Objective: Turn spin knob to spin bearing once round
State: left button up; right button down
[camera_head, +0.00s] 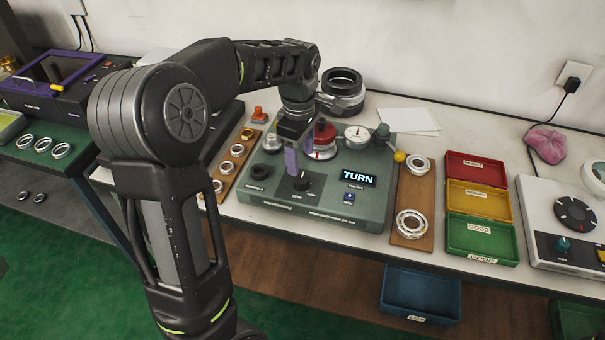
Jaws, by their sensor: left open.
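The green bearing tester (345,217) stands on the white bench in the middle of the view. A red-topped spindle (323,142) and a round dial gauge (357,136) stand on the tester's back part. I cannot tell whether a finger touches the knob. The wrist hides part of the spindle. My right gripper is not in view.
A wooden board (229,180) with several rings is left of the tester, and another board (411,189) with rings is right of it. Red (475,168), yellow (479,199) and green (482,238) trays stand further right. A yellow ball-ended lever (399,157) sticks out at the tester's right.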

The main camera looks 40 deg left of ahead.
aim_at(301, 179)
pick_arm(q)
notch_tip(301, 179, down, 8)
jog(key=shift+w+r+p, duration=0.15)
jog(key=shift+r+p, duration=0.1)
jog(key=shift+p, duration=0.1)
jog(key=shift+c, duration=0.2)
grip_shut()
dwell(0.4)
